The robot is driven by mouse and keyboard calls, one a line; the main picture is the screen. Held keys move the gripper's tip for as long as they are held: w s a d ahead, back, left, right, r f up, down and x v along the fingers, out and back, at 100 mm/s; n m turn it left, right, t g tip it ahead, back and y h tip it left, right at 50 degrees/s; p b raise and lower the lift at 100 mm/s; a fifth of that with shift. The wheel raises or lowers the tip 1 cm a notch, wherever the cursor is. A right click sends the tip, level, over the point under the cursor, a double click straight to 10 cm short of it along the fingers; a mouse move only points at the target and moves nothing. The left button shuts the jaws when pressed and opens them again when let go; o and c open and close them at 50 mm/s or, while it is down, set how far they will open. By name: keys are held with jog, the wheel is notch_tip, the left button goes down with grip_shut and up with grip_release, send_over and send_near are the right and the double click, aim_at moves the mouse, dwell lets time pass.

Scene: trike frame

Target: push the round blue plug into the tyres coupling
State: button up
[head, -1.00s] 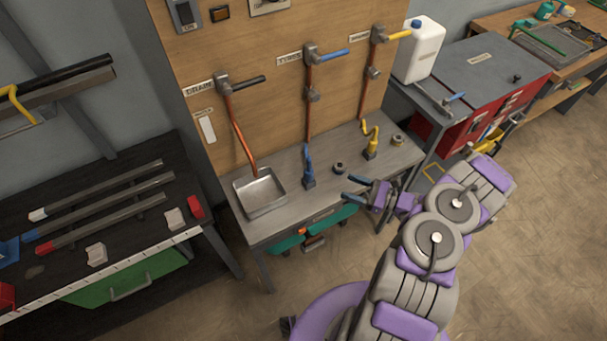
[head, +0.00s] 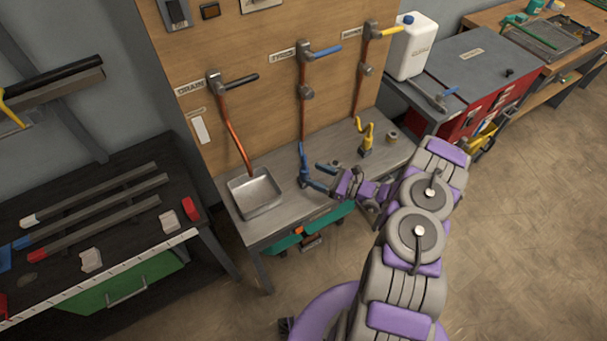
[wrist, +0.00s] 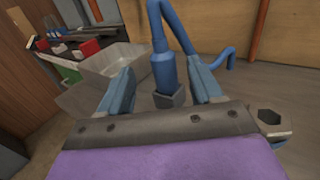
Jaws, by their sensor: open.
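The blue plug (head: 304,168) stands upright on the workbench, its lower end in a dark block. In the wrist view the plug (wrist: 164,68) is a blue cylinder with a bent blue tube at its top, and the dark block (wrist: 169,98) is below it. My gripper (head: 319,177) is open and low over the bench, to the plug's right in the head view. In the wrist view its fingers (wrist: 163,80) lie either side of the plug; contact is unclear. The tyres pipe (head: 303,120), with a grey fitting (head: 307,92) and blue-handled valve (head: 325,51), runs down the board. Its coupling end is unclear.
A metal tray (head: 254,193) is left of the plug on the bench (head: 297,210). A yellow plug (head: 366,140), a dark socket (head: 336,164) and a small can (head: 392,136) stand to the right. The drain pipe (head: 238,145) descends to the tray.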

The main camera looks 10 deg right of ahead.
aim_at(305, 171)
jog(key=shift+w+a+f, duration=0.2)
jog(key=shift+w+a, duration=0.1)
jog(key=shift+w, duration=0.1)
jog(key=x, duration=0.3)
jog(key=shift+w+f+b, duration=0.2)
jog(key=shift+w+b, duration=0.05)
jog(key=shift+b, duration=0.15)
jog(key=shift+w+a, duration=0.2)
jog(key=shift+a, duration=0.35)
jog(key=shift+d, duration=0.3)
jog(key=c, duration=0.6)
jog(key=shift+a, duration=0.15)
jog(key=c, duration=0.5)
